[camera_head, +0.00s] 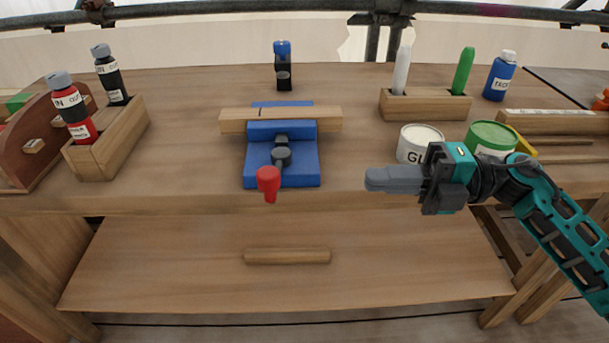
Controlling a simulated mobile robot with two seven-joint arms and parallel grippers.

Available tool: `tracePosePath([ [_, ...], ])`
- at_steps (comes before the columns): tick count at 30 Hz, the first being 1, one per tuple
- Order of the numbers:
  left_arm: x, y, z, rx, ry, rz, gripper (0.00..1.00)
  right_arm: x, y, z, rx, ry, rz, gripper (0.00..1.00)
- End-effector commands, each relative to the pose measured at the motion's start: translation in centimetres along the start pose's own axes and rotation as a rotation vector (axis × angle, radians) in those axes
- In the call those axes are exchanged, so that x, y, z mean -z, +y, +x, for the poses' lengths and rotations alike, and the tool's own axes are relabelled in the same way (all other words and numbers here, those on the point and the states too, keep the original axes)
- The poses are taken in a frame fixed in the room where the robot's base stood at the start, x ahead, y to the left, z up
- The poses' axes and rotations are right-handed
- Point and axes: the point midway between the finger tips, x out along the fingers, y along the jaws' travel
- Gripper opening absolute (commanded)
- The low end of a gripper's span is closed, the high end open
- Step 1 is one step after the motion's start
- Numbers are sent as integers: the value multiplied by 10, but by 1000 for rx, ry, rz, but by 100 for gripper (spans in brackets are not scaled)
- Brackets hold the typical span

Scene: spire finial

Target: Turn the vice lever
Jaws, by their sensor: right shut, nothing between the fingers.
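The blue vice (255,168) sits at the front middle of the wooden workbench, with a wooden bar (234,122) lying across it between its blue jaws. Its dark screw ends in a lever with a red knob (269,180) that hangs at the bench's front edge. My right gripper (370,179) is to the right of the vice, at about the height of the red knob and clearly apart from it. Its fingers are shut with nothing between them, pointing left. My left gripper is out of view.
White (418,142) and green (490,138) cans stand behind my right gripper. A wooden holder (425,105) with white and green sticks and a blue bottle (499,76) are farther back. Bottles in a wooden rack (110,140) stand left. The space between gripper and red knob is clear.

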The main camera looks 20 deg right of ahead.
Motion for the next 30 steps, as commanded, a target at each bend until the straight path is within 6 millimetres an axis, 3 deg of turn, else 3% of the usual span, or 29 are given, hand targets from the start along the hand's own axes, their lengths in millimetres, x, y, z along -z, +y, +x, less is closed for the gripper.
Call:
tracePosePath([
  [9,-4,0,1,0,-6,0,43,0,2,70,-7,1,-2,0],
  [15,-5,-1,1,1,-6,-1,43,0,1,100,-7,-1,0,0],
  [21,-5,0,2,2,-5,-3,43,0,1,113,-4,-2,2,0],
  [30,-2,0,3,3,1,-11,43,0,0,114,-3,-2,2,0],
])
